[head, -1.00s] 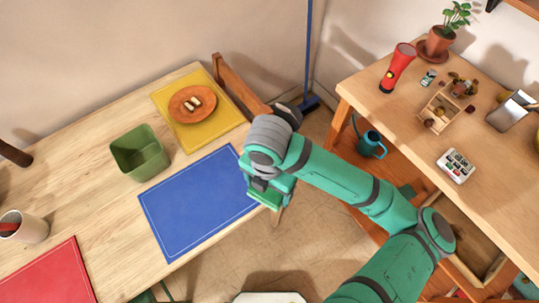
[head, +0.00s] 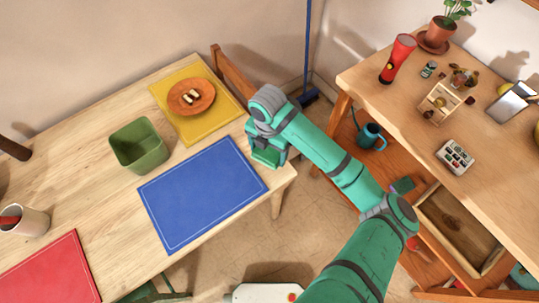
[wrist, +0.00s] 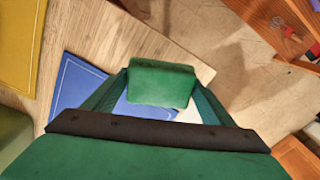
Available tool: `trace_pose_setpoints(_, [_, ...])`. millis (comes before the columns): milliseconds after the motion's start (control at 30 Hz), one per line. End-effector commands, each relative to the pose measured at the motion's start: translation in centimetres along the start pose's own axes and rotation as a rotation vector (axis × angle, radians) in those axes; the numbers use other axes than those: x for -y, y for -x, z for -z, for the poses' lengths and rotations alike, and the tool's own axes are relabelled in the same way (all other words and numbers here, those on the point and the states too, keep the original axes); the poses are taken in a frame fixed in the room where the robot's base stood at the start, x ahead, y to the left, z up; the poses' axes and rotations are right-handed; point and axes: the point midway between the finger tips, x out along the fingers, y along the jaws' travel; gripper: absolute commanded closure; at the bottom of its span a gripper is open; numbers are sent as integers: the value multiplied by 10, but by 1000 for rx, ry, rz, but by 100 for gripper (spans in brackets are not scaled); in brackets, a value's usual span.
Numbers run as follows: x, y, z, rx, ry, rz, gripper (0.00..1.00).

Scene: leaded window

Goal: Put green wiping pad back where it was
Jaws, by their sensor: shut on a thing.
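The green wiping pad (wrist: 162,84) shows in the wrist view as a green block between my two fingers. My gripper (wrist: 160,98) is shut on it. In the head view my gripper (head: 265,157) is over the right end of the wooden table, by the upper right corner of the blue mat (head: 200,195). There my green gripper and the pad are hard to tell apart. In the wrist view the table edge passes behind the pad, with the blue mat below it and the floor to the right. I cannot tell the pad's height above the table.
A green bin (head: 139,146) stands left of the blue mat. A yellow mat (head: 204,128) bears a brown plate (head: 181,101). A red mat (head: 52,273) lies at the lower left. On the right is a workbench with an open drawer (head: 438,230). A chair stands behind the table.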

Motion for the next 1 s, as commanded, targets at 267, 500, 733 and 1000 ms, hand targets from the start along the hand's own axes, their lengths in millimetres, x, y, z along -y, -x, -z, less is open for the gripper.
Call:
trace_pose_setpoints(267, [2, -32, -4, -1, -8, 1, 51])
trace_pose_setpoints(500, [2, -34, -4, 0, -8, 0, 51])
trace_pose_setpoints(733, [2, -39, -4, -1, -7, 0, 51])
trace_pose_setpoints(1000, [1, -49, -3, -2, -5, 1, 51])
